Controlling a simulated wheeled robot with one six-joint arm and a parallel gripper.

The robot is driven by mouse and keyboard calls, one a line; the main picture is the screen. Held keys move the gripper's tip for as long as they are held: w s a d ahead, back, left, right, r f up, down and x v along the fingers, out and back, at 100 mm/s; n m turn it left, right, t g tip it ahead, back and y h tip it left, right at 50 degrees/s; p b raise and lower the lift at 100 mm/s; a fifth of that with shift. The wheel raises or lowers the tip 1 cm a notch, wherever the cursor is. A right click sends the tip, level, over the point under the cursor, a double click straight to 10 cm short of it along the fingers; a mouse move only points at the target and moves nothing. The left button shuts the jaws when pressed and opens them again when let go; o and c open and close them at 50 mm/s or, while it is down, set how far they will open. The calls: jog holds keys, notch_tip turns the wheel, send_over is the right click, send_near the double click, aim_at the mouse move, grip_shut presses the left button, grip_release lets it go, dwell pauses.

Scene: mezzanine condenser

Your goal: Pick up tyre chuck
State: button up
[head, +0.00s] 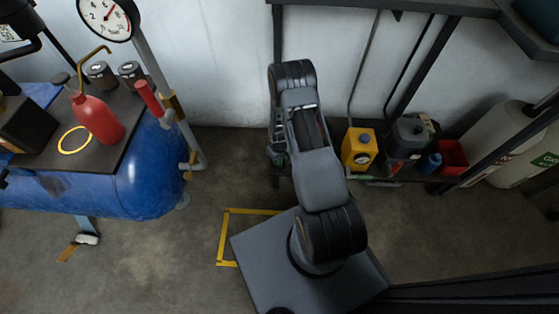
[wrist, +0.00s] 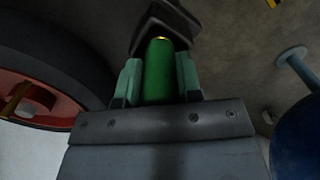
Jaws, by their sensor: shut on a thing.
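In the wrist view, a green cylinder with a small brass-coloured tip, which I take to be the tyre chuck (wrist: 159,75), stands between the two pale green fingers of my gripper (wrist: 158,80). The fingers touch it on both sides, and the gripper is shut on it. A dark angular piece (wrist: 165,22) lies just beyond the tip; I cannot tell whether it belongs to the chuck. In the head view, my gripper (head: 277,156) is mostly hidden behind my arm, low near the wall, and the chuck cannot be made out.
A blue tank (head: 145,180) with a red oil can (head: 97,118) on its top plate stands at left. A yellow container (head: 359,149) and a red bin (head: 452,158) sit on a low shelf at right. A red-rimmed wheel (wrist: 35,105) is close at left in the wrist view.

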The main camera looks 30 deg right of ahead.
jog(key=c, duration=0.3)
jog(key=shift+r, duration=0.1)
